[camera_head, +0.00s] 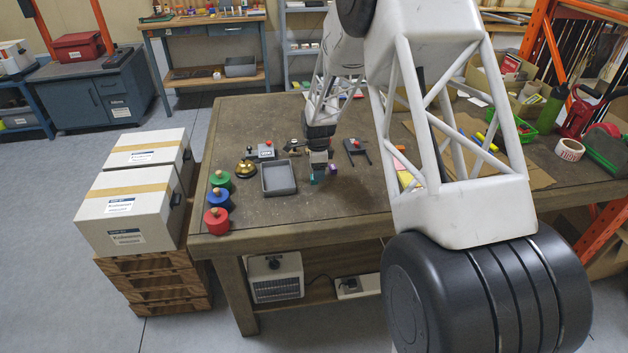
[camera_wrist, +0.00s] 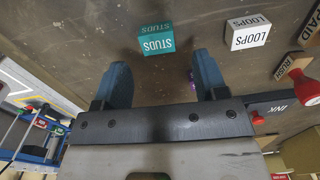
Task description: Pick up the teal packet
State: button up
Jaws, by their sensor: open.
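The teal packet, marked STUDS (camera_wrist: 156,39), lies on the table in the wrist view, beyond my fingertips and roughly in line with the gap between them. In the head view a small patch of it (camera_head: 313,180) shows just below my gripper (camera_head: 320,166). In the wrist view my gripper (camera_wrist: 160,78) has its two dark blue fingers apart with nothing between them. The packet is apart from both fingers.
A white LOOPS packet (camera_wrist: 248,32) lies right of the teal one. A purple item (camera_head: 333,169) sits close to my gripper. A grey tray (camera_head: 278,191) is left of it. A red-knobbed RUSH stamp (camera_wrist: 300,84) is at the right. The front table middle is clear.

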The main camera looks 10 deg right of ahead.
jog(key=shift+f, duration=1.6)
jog(key=shift+c, duration=0.3)
jog(key=c, duration=0.9)
jog(key=shift+r, duration=0.1)
jog(key=shift+c, duration=0.2)
jog(key=shift+r, duration=0.8)
notch_tip(320, 180, up, 2)
jog(key=shift+r, duration=0.1)
jog(key=s, duration=1)
jog(key=s+r, duration=0.1)
jog(key=s, duration=0.5)
jog(key=shift+d, duration=0.2)
